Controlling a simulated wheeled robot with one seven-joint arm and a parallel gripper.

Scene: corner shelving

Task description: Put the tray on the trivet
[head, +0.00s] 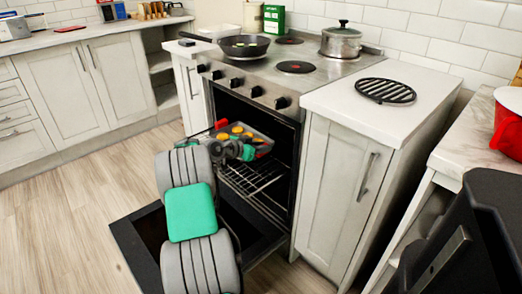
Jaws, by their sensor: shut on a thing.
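The tray (263,143) is a dark baking tray with several orange-brown round pieces and some green on it. It is at the mouth of the open oven, above the wire rack. My gripper (222,134) is at the tray's left edge and is shut on it; the fingers are small and partly hidden by my arm. A red part shows by the grip. The trivet (385,91) is a black, round, slatted piece lying flat on the white counter right of the stove. Nothing is on it.
The oven door (139,240) hangs open under my arm. The wire rack (252,175) is inside the oven. A frying pan (244,46) and a lidded pot (341,41) stand on the stove. A red pot (508,125) stands at the right. The counter around the trivet is clear.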

